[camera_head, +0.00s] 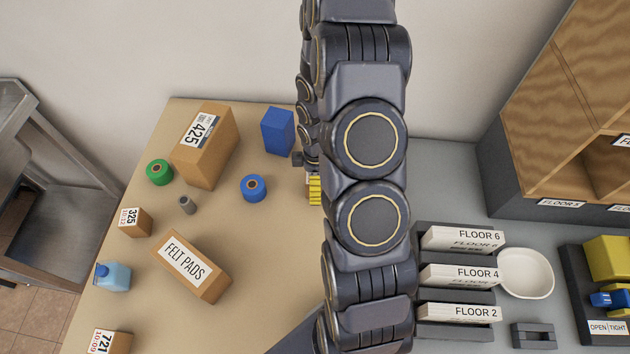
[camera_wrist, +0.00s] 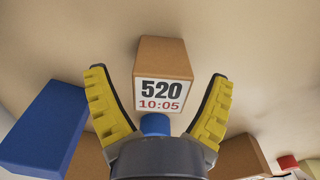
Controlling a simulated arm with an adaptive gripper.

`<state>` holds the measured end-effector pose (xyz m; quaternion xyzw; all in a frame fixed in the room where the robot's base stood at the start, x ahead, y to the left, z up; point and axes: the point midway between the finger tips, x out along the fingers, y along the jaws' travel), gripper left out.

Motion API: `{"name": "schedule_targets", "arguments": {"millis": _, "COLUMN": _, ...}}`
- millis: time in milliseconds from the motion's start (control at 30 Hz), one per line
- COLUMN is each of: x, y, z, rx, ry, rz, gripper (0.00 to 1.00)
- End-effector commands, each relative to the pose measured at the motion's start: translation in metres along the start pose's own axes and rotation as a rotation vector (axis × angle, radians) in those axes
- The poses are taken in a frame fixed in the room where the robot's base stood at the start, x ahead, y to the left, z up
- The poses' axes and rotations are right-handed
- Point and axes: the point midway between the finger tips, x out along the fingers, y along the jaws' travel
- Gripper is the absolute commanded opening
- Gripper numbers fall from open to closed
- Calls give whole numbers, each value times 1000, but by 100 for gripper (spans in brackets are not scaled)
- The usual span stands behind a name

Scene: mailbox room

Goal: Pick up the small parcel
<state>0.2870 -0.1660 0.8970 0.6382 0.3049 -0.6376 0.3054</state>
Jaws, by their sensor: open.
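A small brown parcel labelled 520 10:05 (camera_wrist: 160,65) lies ahead of my gripper (camera_wrist: 158,78) in the wrist view, between the yellow fingers in the picture. The fingers stand open with a gap on both sides of it; I see no contact. In the head view, my arm hides this parcel almost wholly, and a yellow finger (camera_head: 315,190) shows at the arm's left edge. Two other small parcels, 325 (camera_head: 135,222) and 721 (camera_head: 110,342), are on the table's left side. The frames do not show which parcel is meant.
A blue box (camera_head: 278,131) stands left of my gripper, also in the wrist view (camera_wrist: 42,130). Parcel 425 (camera_head: 204,145), a felt pads box (camera_head: 190,266), blue and green rolls (camera_head: 253,188) and a bottle (camera_head: 113,277) share the table. Floor trays (camera_head: 460,274) are right.

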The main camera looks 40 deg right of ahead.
Motion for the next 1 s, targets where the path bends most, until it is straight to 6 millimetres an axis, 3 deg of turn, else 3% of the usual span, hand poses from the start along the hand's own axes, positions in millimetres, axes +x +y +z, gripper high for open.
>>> {"name": "schedule_targets", "arguments": {"millis": 267, "x": 5, "y": 0, "z": 0, "rx": 0, "ry": -1, "rz": -1, "gripper": 83}}
{"name": "schedule_targets", "arguments": {"millis": 400, "x": 5, "y": 0, "z": 0, "rx": 0, "ry": -1, "rz": -1, "gripper": 26}}
{"name": "schedule_targets", "arguments": {"millis": 433, "x": 5, "y": 0, "z": 0, "rx": 0, "ry": -1, "rz": -1, "gripper": 16}}
{"name": "schedule_targets", "arguments": {"millis": 833, "x": 3, "y": 0, "z": 0, "rx": 0, "ry": 0, "rz": 0, "gripper": 16}}
{"name": "schedule_targets", "arguments": {"millis": 1000, "x": -8, "y": 1, "z": -1, "rx": 1, "ry": 2, "rz": 4, "gripper": 16}}
